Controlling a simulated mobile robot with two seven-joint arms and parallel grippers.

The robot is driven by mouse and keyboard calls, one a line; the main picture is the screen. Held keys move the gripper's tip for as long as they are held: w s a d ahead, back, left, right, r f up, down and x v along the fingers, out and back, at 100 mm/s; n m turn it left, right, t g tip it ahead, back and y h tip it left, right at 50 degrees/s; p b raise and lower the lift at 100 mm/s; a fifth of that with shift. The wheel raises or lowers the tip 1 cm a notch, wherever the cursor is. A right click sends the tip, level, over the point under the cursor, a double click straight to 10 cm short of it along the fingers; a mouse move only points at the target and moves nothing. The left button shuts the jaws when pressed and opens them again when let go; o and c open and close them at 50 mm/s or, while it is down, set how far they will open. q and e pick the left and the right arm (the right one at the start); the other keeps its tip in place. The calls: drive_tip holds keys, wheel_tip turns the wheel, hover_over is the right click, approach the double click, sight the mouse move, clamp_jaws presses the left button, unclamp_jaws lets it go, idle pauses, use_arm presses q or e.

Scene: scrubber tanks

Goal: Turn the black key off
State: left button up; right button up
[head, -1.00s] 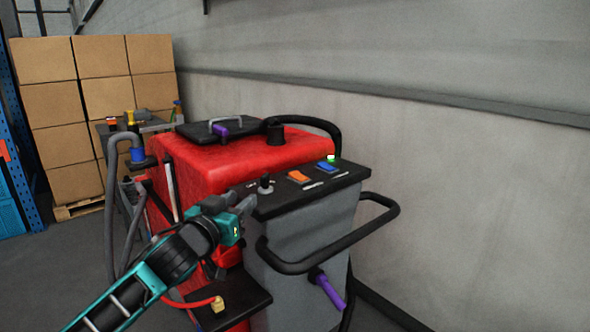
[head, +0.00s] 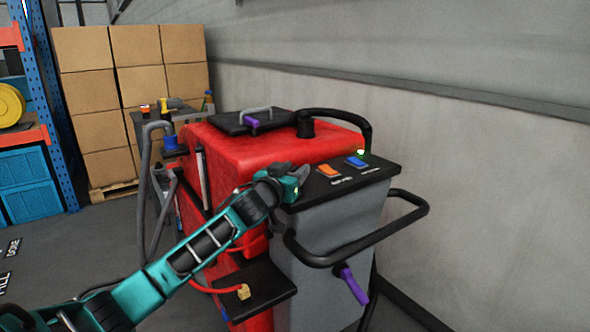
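The scrubber's grey control console (head: 330,225) has a black top panel (head: 372,173). My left gripper (head: 302,174) is at the left end of this panel, where the black key stood in the earlier view. The key is hidden behind the gripper now, so I cannot tell its angle or whether the fingers touch it. The finger gap is too small and covered to read. An orange switch (head: 328,171) and a blue switch (head: 356,161) sit to the right on the panel. My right gripper is not in view.
The red tank body (head: 240,150) stands behind the console. A black handlebar (head: 415,205) loops around the console's front and right. A purple lever (head: 353,286) hangs below it. Cardboard boxes (head: 130,90) are stacked at back left; a grey wall (head: 490,170) is at right.

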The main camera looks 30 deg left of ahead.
use_arm(q)
drive_tip(key=shift+w, duration=0.4)
clamp_jaws()
